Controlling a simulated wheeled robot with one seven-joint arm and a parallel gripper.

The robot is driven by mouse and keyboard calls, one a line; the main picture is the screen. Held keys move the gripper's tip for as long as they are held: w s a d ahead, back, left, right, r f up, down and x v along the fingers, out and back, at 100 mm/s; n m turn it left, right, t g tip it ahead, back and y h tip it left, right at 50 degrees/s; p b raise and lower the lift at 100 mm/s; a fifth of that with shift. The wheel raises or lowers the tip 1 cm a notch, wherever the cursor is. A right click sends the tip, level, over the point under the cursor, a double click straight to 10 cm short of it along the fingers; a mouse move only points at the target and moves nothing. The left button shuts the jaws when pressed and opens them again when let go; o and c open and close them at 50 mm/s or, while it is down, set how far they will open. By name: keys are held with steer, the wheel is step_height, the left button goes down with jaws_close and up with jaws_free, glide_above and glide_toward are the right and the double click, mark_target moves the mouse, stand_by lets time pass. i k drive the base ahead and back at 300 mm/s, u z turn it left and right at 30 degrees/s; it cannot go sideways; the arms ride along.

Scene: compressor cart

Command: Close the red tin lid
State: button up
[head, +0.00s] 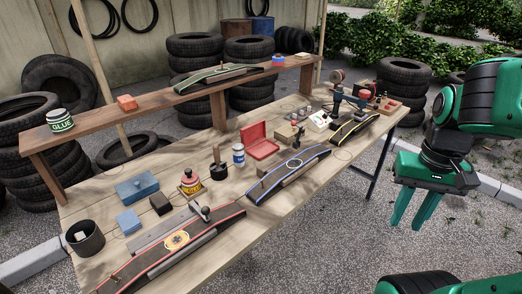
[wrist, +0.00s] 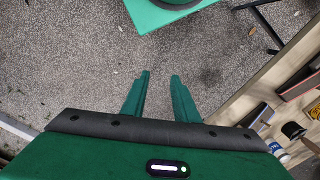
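The red tin (head: 265,151) stands on the wooden workbench near its middle. Its red lid (head: 253,133) is raised, standing up along the tin's back left side, so the tin is open. My gripper (head: 405,225) hangs off the right side of the bench, above the gravel and well apart from the tin. Its two green fingers point down, spread with an empty gap between them. The wrist view also shows the parted fingers (wrist: 160,75) over bare gravel. I cannot make out the red tin in that view.
A blue-and-white can (head: 238,154) stands just left of the tin. A blue-edged skateboard-like piece (head: 289,175) lies in front of it. A raised shelf (head: 175,98) runs along the bench's back. The workbench (head: 238,225) has a clear front strip; gravel beside it is open.

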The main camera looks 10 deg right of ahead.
mark_target(250, 135)
steer(key=u, duration=0.05)
steer(key=k, duration=1.05)
steer(key=z, duration=0.7)
steer(key=i, duration=0.8)
steer(key=u, duration=0.35)
steer(key=i, duration=0.9)
steer(key=u, duration=0.7)
